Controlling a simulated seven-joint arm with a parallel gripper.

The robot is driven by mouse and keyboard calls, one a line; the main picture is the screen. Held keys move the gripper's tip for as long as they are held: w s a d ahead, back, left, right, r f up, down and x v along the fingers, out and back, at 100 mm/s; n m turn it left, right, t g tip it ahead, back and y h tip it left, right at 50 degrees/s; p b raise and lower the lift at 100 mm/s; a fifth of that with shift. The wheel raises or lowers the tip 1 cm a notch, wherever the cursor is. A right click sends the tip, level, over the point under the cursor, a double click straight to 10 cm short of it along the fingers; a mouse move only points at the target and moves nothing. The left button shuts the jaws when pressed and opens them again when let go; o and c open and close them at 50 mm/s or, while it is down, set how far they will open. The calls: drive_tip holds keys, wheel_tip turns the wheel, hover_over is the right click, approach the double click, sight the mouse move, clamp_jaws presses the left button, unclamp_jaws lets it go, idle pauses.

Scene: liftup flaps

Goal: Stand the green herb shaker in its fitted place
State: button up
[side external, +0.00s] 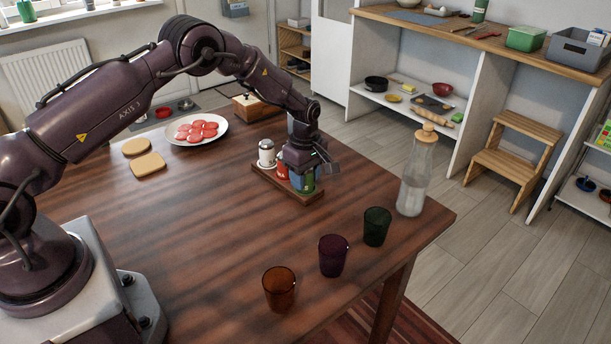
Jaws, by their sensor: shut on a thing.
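A small wooden rack (262,178) stands on the table with several shakers. The green herb shaker (307,186) is at the right end of the rack, below my gripper (303,170). My gripper points down and is shut on the green shaker's upper part. The shaker looks upright, with a blue patch showing on its left. Its base is at the rack, but I cannot tell whether it is fully seated.
A glass bottle with a wooden stopper (415,175) stands to the right. Orange (279,289), purple (333,256) and green (376,227) tumblers stand in front. A plate of red slices (169,138), bread slices (148,163) and a wooden box (246,106) lie behind. The table's front middle is clear.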

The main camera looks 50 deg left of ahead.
drive_tip(key=shift+f, duration=0.15)
drive_tip(key=o, duration=1)
drive_tip(key=shift+c, duration=0.2)
wheel_tip(320, 180, up, 13)
drive_tip(key=shift+f, duration=0.2)
drive_tip(key=s+d+r+m+t, duration=0.25)
drive_tip(key=s+r+m, duration=0.25)
drive_tip(key=s+r, duration=0.3)
drive_tip(key=s+d+r+m+t, duration=0.1)
drive_tip(key=s+d+r+m, duration=0.4)
drive_tip(key=r, duration=0.6)
drive_tip(key=s+m+t, duration=0.2)
drive_tip(key=s+m, duration=0.7)
drive_tip(key=s, duration=0.9)
drive_tip(key=shift+s+d+r, duration=0.25)
drive_tip(key=shift+s+d, duration=0.05)
drive_tip(key=shift+s, duration=0.1)
